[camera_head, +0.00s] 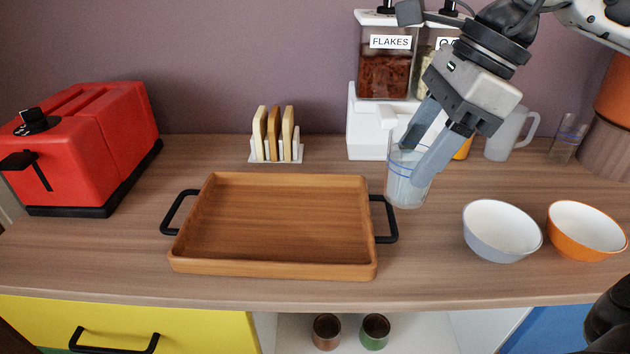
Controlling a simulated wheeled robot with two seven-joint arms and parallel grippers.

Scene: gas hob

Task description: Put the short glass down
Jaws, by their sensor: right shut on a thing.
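The short glass (407,190) is clear with blue lines near its rim and looks upright. My right gripper (413,163) comes from the upper right and is shut on the glass near its rim. The glass is just right of the wooden tray (280,269), close behind the tray's right black handle. I cannot tell whether its base touches the counter.
The wooden tray is empty. A grey bowl (500,246) and an orange bowl (583,248) stand at the right. A red toaster (95,140), toast rack (275,152), white dispenser (368,135) and frosted mug (503,140) stand behind. Another glass (567,144) stands at the back right.

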